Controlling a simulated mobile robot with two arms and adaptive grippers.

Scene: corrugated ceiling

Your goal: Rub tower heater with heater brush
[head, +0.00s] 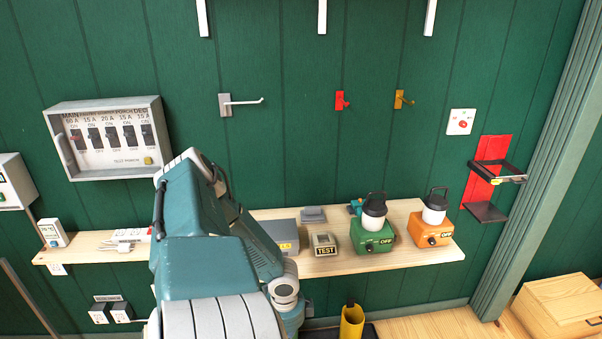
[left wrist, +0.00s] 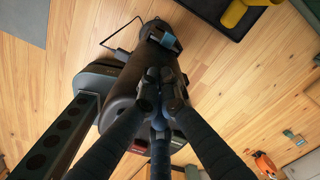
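In the left wrist view a dark, rounded, elongated body (left wrist: 125,90), which looks like the tower heater, is over the wooden floor, with a cord at its upper left. Contact with the dark body is unclear. A blue patch shows near the body's upper end. In the head view one of my arms fills the middle and no fingertips show. My right gripper is not in view.
In the head view a wooden wall shelf (head: 400,258) holds a green device (head: 372,238), an orange device (head: 432,234) and small boxes. A breaker panel (head: 112,138) and hooks are on the green wall. A yellow tube (head: 351,326) stands below. A wooden box (head: 560,303) is at right.

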